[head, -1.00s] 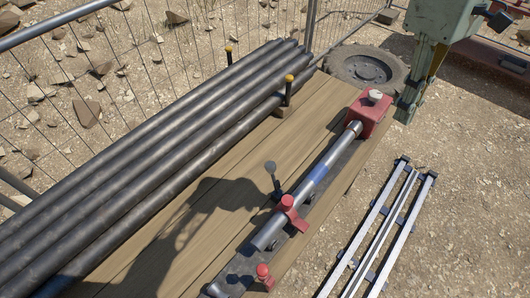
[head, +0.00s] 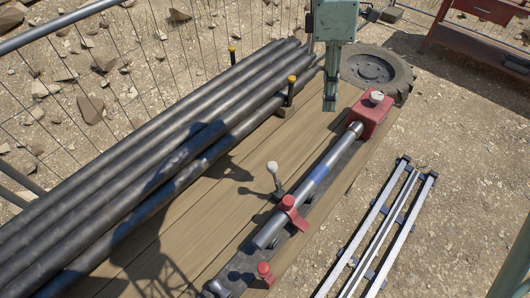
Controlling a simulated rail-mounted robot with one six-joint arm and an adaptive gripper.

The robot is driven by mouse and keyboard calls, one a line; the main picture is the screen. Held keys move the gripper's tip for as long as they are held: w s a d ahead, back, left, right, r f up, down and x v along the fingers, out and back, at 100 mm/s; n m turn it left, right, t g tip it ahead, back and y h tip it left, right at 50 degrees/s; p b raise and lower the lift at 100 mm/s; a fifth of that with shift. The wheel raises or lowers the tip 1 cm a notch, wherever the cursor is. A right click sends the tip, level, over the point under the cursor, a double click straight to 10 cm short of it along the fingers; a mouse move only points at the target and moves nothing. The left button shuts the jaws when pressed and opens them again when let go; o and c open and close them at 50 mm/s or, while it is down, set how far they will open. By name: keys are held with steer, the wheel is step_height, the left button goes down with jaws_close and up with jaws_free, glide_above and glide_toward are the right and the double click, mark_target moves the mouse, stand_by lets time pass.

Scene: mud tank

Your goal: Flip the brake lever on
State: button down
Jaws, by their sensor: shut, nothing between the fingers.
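The brake lever (head: 274,178) is a thin stick with a pale round knob, standing up and leaning slightly left from the side of a clamp fixture. The fixture's dark rail holds a grey metal rod (head: 323,168) with a blue band, a red clamp (head: 290,212) and a red block (head: 371,113) at the far end. My gripper (head: 329,107) is green, shut and empty, and points down. In the picture it is up and right of the lever and left of the red block, apart from the lever. Its height above the boards is hard to tell.
Several long black pipes (head: 140,165) lie along the left side of the wooden deck (head: 220,208), held by yellow-tipped posts (head: 291,88). A tyre (head: 377,70) lies behind. Silver rails (head: 372,230) lie on the ground at right. Wire fencing runs along the left.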

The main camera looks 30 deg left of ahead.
steer(key=s+a+f+n, duration=0.2)
steer(key=a+f+n, duration=0.1)
steer(key=a, duration=0.3)
steer(key=s+a+f+n+h+p, duration=0.1)
steer(key=s+a+f+n, duration=0.1)
steer(key=a, duration=0.5)
steer(key=s+a+f+n+h+p, duration=0.1)
steer(key=s+a+f+n, duration=0.1)
steer(key=a+f+n, duration=0.3)
steer(key=shift+s+a+f, duration=0.25)
steer(key=shift+a+f, duration=0.35)
steer(key=shift+a, duration=0.6)
steer(key=shift+f, duration=0.1)
steer(key=s+d+f, duration=0.3)
steer(key=d+f, duration=0.4)
steer(key=f, duration=0.1)
steer(key=shift+d+f, duration=0.15)
steer(key=shift+f, duration=0.25)
